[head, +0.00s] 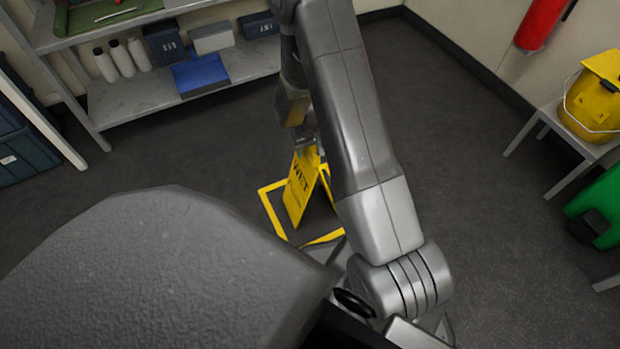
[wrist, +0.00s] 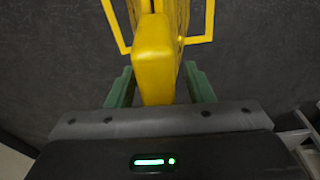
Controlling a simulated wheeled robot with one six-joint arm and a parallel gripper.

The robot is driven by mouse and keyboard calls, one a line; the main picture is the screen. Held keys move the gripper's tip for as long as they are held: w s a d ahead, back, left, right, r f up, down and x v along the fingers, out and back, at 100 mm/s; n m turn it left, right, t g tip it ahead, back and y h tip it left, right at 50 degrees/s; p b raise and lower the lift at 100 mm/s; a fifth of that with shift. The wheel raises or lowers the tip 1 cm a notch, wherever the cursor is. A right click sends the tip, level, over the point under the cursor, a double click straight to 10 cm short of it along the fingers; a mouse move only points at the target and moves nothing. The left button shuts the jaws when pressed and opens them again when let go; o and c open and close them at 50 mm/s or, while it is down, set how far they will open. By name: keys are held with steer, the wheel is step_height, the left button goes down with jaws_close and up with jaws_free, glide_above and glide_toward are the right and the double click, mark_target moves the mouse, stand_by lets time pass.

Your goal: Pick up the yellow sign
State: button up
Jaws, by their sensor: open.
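The yellow sign (head: 299,189) is a folded A-frame with dark lettering that reads "WET". It stands upright on the dark floor inside a yellow outlined square (head: 268,208). In the wrist view the top of the sign (wrist: 155,62) rises between the two green fingers of my gripper (wrist: 160,88). The fingers are open, one on each side of the sign's top edge, with gaps beside it. In the head view my gripper (head: 306,146) is right at the sign's top, and my arm hides part of the sign's right side.
A stool (head: 560,130) with a yellow bucket (head: 592,100) and a green container (head: 602,205) are at the right. Floor around the square is clear.

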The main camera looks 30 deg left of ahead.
jaws_close()
